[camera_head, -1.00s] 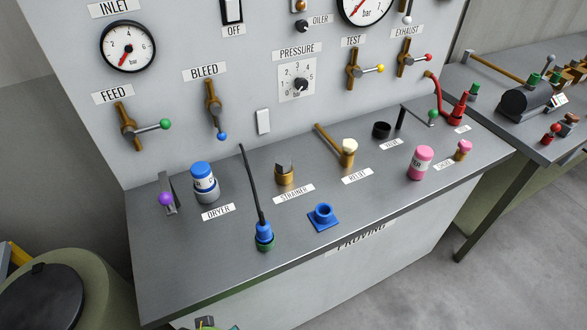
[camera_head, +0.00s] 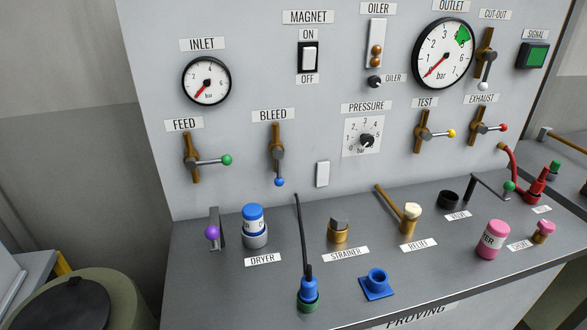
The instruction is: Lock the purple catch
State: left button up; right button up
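The purple catch (camera_head: 212,233) is a purple ball knob on a grey metal bracket (camera_head: 219,224). It stands at the left end of the grey bench top, just left of the blue-capped dryer (camera_head: 254,226). The bracket is upright, and the knob sits on its left side. Whether the catch is locked cannot be told from this view. Neither of my grippers is in view.
A wall panel with gauges and valves rises behind. A green drum (camera_head: 130,300) stands left of the bench.

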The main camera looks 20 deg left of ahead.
aim_at(212, 232)
jog(key=k+j, duration=0.25)
jog(key=j, duration=0.15)
jog(key=k+j, duration=0.2)
jog(key=j, duration=0.2)
jog(key=k+j+z, duration=0.1)
jog(key=k+j, duration=0.15)
jog(key=j, duration=0.15)
